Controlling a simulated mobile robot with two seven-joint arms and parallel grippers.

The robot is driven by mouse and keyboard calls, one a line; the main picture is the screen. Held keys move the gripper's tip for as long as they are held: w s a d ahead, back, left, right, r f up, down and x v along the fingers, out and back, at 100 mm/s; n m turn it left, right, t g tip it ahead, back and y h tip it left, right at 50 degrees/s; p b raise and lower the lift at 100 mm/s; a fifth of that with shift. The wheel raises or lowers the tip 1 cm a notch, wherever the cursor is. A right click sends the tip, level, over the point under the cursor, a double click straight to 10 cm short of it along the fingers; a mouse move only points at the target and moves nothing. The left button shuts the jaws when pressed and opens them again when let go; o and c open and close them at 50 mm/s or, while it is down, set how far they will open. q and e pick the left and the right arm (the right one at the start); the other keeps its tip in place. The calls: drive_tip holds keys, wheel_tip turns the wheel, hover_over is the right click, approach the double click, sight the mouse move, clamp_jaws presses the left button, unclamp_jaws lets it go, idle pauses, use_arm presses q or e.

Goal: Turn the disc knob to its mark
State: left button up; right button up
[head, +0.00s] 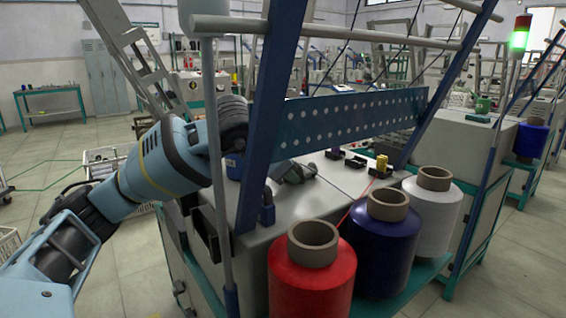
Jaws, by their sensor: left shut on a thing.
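My left arm comes in from the left and passes behind the slanted blue post of the winding machine. My left gripper (297,172) shows as a dark shape just right of that post, low over the machine's grey top (325,194). It is shut on what seems to be the disc knob. The post and the gripper hide most of that spot, so I cannot make out the knob's face or its mark. My right gripper is not in view.
A red cone (312,275), a dark blue cone (386,245) and a white cone (433,210) stand along the machine's front. A perforated blue panel (350,118) and slanted posts hem in the top. A yellow bobbin (381,163) stands at its right. Open floor lies left.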

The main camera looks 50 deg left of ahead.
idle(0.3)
use_arm(q)
drive_tip(key=o, duration=0.8)
drive_tip(key=shift+o, duration=0.9)
drive_tip(key=shift+d, duration=0.1)
